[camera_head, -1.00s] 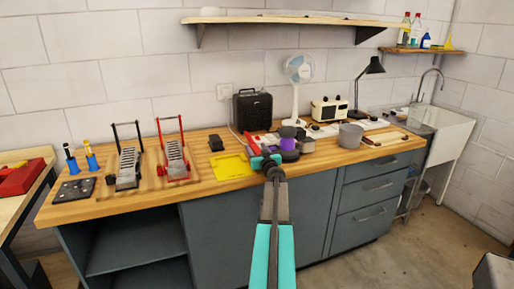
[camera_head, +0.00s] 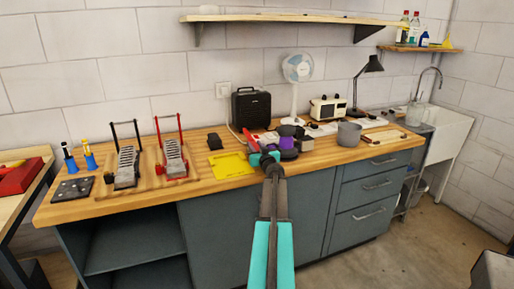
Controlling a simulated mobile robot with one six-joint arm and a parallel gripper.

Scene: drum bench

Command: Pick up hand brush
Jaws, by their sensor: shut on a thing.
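My gripper (camera_head: 264,160), with teal fingers, reaches over the front of the wooden bench. It is shut on a narrow red thing (camera_head: 251,142), which looks like the hand brush. The red part sticks up and left from the fingers. Its bristles cannot be made out, and the gripper hides its lower part. A purple and dark round thing (camera_head: 287,145) is just right of the fingers, with a dark item behind it.
The wooden bench top (camera_head: 225,188) is clear along its front left. A yellow sheet (camera_head: 231,166) lies left of my gripper. A grey pot (camera_head: 349,134) and a wooden-framed tray (camera_head: 385,137) are to the right. A black heater (camera_head: 251,108) and white fan (camera_head: 297,75) stand behind.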

